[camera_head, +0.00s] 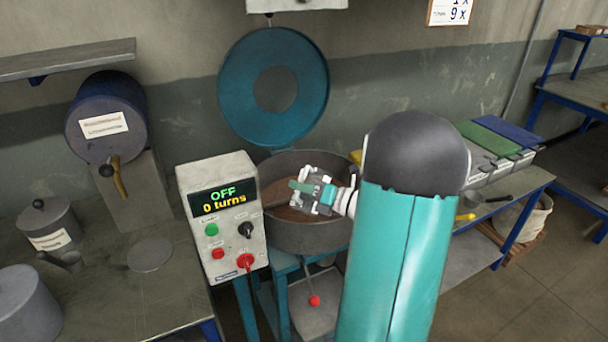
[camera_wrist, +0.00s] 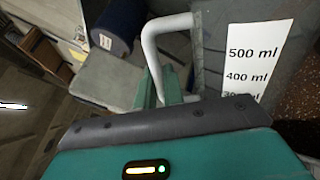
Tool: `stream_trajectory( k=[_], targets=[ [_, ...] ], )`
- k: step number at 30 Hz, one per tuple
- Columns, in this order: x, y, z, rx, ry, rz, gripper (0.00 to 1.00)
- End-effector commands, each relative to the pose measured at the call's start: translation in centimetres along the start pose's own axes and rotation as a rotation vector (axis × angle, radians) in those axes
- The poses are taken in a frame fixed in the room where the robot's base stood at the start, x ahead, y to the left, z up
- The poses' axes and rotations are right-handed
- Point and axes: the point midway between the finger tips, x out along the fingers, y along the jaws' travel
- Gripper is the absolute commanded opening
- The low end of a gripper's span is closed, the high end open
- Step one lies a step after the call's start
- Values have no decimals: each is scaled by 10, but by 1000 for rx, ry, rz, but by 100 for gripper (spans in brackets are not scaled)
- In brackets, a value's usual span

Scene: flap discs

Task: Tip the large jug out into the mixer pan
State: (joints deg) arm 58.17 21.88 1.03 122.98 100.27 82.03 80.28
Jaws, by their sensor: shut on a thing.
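The mixer pan (camera_head: 300,238) is a round grey pan with brown material in it; its blue lid (camera_head: 232,85) stands open behind. My gripper (camera_head: 308,188) is over the pan in the head view. In the wrist view my gripper (camera_wrist: 165,88) is shut on the pale handle (camera_wrist: 148,42) of the large jug. The jug (camera_wrist: 218,55) is grey, with a white scale reading 500 ml and 400 ml, and lies tilted in that view. In the head view I cannot clearly tell the jug from my gripper. The jug's mouth and contents are hidden.
A control box (camera_head: 217,250) reading "OFF, 0 turns" stands just left of the pan. A dark blue drum (camera_head: 105,150), a lidded pot (camera_head: 50,240) and a grey container (camera_head: 28,305) are on the left bench. Coloured-lidded bins (camera_head: 490,140) stand at the right.

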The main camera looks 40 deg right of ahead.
Motion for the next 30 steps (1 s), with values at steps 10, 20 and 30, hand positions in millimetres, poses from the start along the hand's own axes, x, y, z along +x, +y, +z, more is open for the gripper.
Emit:
stream_trajectory(
  k=[10, 20, 30],
  targets=[
    [0, -20, -32, -341, -1, -1, 0],
    [0, -49, -45, -684, -3, -3, 0],
    [0, -58, -49, -803, -4, -2, 0]
  ],
)
